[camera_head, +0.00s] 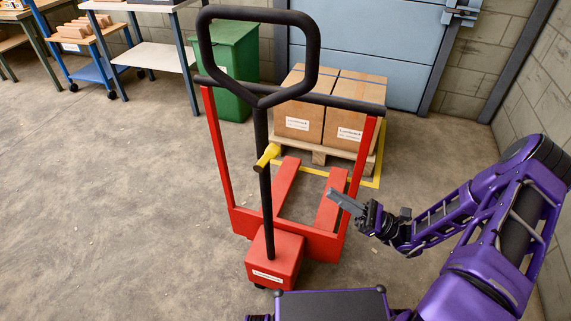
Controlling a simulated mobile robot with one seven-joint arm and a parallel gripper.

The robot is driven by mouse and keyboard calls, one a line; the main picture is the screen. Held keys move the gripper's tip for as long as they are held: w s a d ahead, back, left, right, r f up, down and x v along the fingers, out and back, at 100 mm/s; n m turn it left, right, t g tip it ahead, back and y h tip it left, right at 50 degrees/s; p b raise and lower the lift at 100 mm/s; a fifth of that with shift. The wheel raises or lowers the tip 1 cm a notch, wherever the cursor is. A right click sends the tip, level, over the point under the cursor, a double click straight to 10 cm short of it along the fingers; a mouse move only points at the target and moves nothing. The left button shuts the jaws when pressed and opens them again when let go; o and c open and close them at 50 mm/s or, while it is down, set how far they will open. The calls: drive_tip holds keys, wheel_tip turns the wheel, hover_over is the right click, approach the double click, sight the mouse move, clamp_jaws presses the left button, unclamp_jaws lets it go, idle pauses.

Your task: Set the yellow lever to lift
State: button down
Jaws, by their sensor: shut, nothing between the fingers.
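The yellow lever (268,156) is a short handle on the black upright shaft (265,200) of a red pallet truck (275,262). It slants up and to the right from the shaft, below the black loop handle (203,45). My gripper (336,196) is shut and empty. In the picture it is to the right of and lower than the lever, in front of the truck's right fork and frame post. It is apart from the lever. No lift marking on the lever can be made out.
The truck's red frame (219,150) has a black crossbar, and its forks (286,183) point towards a pallet (319,152) with cardboard boxes (299,112). A green bin (237,65) stands behind. Tables stand at the back left. The floor on the left is clear.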

drive_tip(key=shift+r+t, duration=0.3)
approach(266, 158)
wheel_tip(266, 158, up, 6)
drive_tip(key=a, duration=0.3)
drive_tip(key=shift+w+d+f, duration=0.1)
drive_tip(key=shift+w, duration=0.1)
idle(0.3)
